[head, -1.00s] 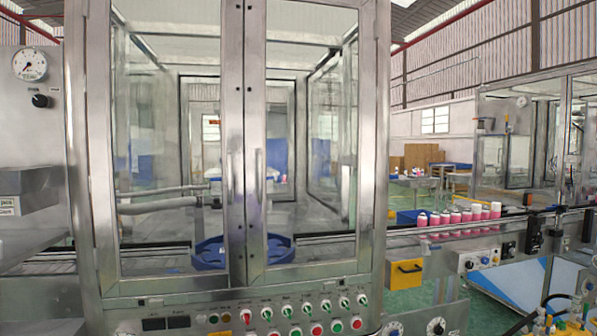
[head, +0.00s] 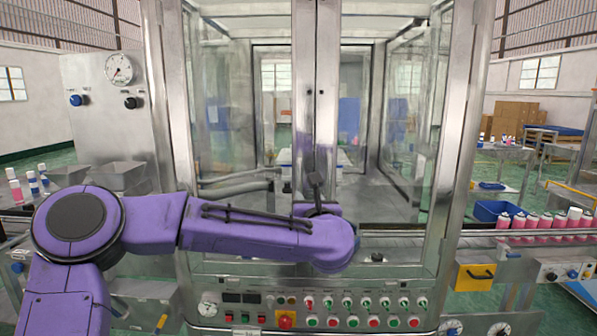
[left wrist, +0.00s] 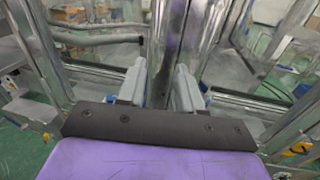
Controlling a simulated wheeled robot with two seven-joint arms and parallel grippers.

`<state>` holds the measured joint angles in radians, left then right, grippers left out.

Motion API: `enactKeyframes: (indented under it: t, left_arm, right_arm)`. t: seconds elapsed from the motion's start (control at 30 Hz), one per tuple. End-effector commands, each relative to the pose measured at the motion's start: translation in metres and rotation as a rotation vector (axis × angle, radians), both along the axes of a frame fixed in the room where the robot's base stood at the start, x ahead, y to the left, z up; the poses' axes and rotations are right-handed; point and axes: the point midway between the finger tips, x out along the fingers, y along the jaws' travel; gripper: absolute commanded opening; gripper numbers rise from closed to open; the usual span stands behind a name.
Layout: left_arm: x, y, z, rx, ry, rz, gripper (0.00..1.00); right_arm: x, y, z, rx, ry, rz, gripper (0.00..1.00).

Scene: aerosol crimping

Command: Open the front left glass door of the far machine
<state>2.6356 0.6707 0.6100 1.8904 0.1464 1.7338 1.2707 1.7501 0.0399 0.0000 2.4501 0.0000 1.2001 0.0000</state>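The far machine's front left glass door (head: 235,115) fills the left half of the cabinet front in the head view. It looks shut, its metal edge meeting the right glass door (head: 390,120) at the middle posts. My purple left arm reaches across from the left, its wrist in front of the lower middle posts. My left gripper's two grey fingers (left wrist: 158,85) show in the left wrist view, apart, on either side of a dark upright bar in front of the metal posts. I cannot tell whether they touch it. My right gripper is in neither current view.
A control panel (head: 345,298) with coloured knobs and buttons lies below the doors. A panel with a pressure gauge (head: 119,69) stands at left. Pink cans (head: 530,222) line the conveyor at right, near a yellow box (head: 480,276).

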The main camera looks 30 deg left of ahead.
Motion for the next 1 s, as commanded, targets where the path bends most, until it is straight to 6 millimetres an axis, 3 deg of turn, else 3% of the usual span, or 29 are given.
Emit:
enactKeyframes:
  t: [0.03, 0.1, 0.53, 0.93, 0.97, 1.0]
  left_arm:
    - [-0.002, 0.005, 0.014, -0.033, -0.035, 0.013, 0.35]
    - [0.0, 0.01, 0.021, -0.055, -0.058, 0.02, 0.35]
    - [0.063, 0.068, 0.022, -0.049, -0.053, 0.02, 0.35]
    - [0.074, 0.077, 0.017, -0.047, -0.053, 0.016, 0.35]
    - [0.074, 0.077, 0.017, -0.047, -0.053, 0.016, 0.29]
    - [0.074, 0.077, 0.017, -0.047, -0.053, 0.017, 0.16]
  right_arm:
    - [0.0, 0.0, 0.005, 0.0, 0.0, 0.0, 0.43]
    - [0.0, 0.0, 0.008, 0.0, 0.0, 0.0, 0.43]
    - [0.0, 0.0, 0.059, 0.0, 0.0, 0.0, 0.43]
    - [0.0, 0.0, 0.063, 0.0, 0.0, 0.0, 0.43]
    - [0.0, 0.0, 0.063, 0.0, 0.0, 0.0, 0.43]
    - [0.0, 0.0, 0.063, 0.0, 0.0, 0.0, 0.43]
